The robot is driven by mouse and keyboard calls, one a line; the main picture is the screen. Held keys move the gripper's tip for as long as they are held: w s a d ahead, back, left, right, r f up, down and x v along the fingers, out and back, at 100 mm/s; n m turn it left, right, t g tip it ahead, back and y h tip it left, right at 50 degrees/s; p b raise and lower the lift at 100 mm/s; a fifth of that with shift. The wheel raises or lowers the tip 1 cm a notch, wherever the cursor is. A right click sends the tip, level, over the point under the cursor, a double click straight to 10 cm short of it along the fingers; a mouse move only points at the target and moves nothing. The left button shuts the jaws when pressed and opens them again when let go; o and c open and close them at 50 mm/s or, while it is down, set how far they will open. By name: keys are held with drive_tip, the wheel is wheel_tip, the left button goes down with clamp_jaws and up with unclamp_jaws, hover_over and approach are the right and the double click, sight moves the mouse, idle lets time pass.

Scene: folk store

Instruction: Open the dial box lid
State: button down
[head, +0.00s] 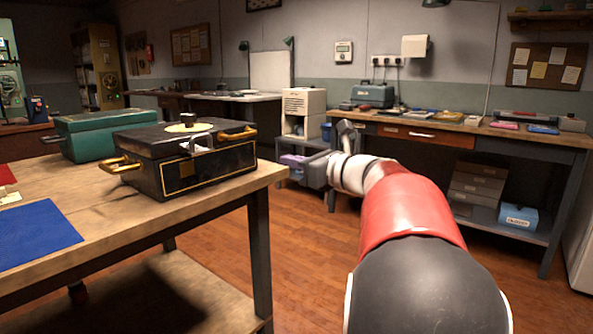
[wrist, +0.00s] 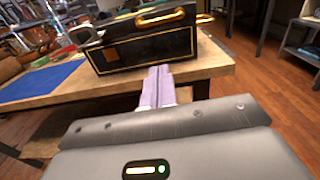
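The dial box (head: 212,172) is a black case with gold trim, standing on the near wooden table. Its lid (head: 150,140) looks shut and carries a pale round dial (head: 188,127) with a dark knob. A grey latch-like part (head: 196,143) hangs at the front edge, and gold handles stick out at the sides.
A green case (head: 100,132) stands behind the dial box. A blue mat (head: 38,233) lies on the near table (head: 130,222) at left. A workbench (head: 470,130) with tools stands at the back right. Open wooden floor (head: 310,235) lies right of the near table.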

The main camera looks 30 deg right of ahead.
drive_tip(key=p, duration=0.1)
approach(235, 145)
drive_tip(key=shift+w+f, duration=0.15)
drive_tip(key=shift+f, duration=0.05)
idle(0.4)
idle(0.9)
drive_tip(key=shift+w+a, duration=0.1)
drive_tip(key=shift+w, duration=0.05)
idle(1.2)
drive_tip(key=shift+p+x, duration=1.15)
drive_tip(key=shift+x, duration=2.05)
drive_tip(key=shift+s, duration=0.35)
drive_tip(key=shift+r, duration=0.15)
